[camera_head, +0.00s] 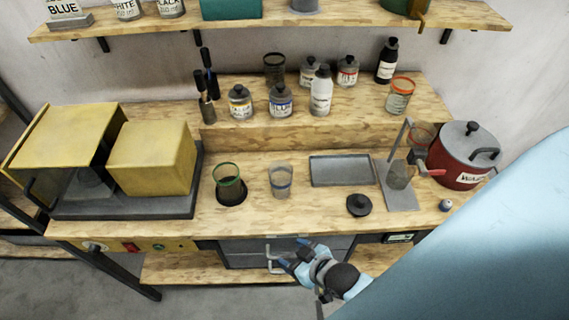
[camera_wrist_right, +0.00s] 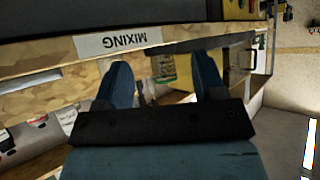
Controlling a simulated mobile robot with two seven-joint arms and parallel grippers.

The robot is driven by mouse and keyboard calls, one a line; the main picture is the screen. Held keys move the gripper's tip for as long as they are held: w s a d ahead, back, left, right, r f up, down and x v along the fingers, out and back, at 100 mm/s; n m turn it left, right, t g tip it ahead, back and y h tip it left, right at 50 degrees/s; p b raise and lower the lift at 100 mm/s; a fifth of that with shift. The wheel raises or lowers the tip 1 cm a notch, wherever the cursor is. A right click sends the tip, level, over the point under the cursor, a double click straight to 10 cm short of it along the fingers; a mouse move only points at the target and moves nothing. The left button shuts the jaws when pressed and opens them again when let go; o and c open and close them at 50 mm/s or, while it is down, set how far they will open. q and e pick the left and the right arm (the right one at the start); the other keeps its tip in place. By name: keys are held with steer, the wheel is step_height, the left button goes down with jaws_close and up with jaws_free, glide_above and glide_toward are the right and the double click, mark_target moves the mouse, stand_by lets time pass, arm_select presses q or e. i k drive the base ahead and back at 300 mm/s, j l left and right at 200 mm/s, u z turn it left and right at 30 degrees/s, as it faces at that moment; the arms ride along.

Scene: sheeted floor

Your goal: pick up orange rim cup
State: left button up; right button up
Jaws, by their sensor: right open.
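A clear cup with an orange rim (camera_head: 399,95) stands upright on the raised wooden step at the right of the bench. My right gripper (camera_head: 293,254) is low in front of the bench's front edge, by the grey drawers and far from the cup. In the right wrist view its two blue fingers (camera_wrist_right: 165,78) are apart, with nothing held between them. The orange-rim cup cannot be made out in that view. My left gripper is not in view.
A red pot (camera_head: 459,160) and a stand (camera_head: 400,190) are below the orange-rim cup. Bottles (camera_head: 321,92) stand left of it.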

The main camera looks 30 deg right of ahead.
mark_target(399, 97)
steer(key=z, duration=1.85)
